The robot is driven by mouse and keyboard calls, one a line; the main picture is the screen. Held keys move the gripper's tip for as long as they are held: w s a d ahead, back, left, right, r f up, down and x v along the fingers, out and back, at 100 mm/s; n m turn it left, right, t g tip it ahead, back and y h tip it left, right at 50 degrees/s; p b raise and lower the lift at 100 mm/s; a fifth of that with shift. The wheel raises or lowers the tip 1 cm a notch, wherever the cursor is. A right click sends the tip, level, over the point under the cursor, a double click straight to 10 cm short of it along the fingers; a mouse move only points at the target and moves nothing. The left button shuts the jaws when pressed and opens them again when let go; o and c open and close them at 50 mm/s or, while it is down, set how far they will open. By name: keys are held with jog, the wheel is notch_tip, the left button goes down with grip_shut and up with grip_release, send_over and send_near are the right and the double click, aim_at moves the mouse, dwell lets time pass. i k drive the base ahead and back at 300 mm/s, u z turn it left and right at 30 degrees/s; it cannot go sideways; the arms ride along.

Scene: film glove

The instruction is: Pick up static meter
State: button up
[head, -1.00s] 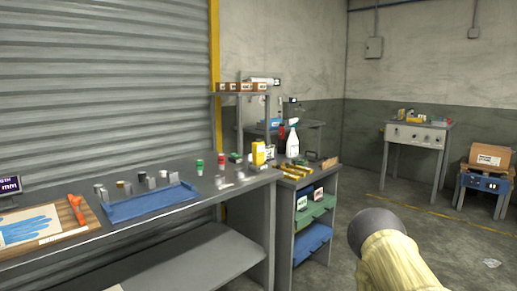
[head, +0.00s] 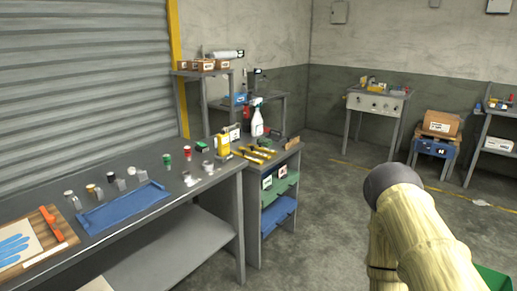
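I cannot pick out the static meter for certain among the small items here. The grey workbench (head: 150,165) carries several small cylinders, a blue tray (head: 122,208), a small green item (head: 202,147) and a yellow bottle (head: 223,144). My gripper is not in view. Only a part of my own arm, pale yellow with a dark round cap, shows at the lower right and hides the floor behind it.
A side stand (head: 255,185) with a white spray bottle (head: 257,122) adjoins the bench. A drawer table (head: 377,104), a cardboard box (head: 441,123) on a blue unit and a shelf rack stand at the back right. Open floor (head: 325,215) lies between.

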aim_at(223, 138)
jog(key=z, duration=0.4)
jog(key=i, duration=1.85)
jog(key=u, duration=1.6)
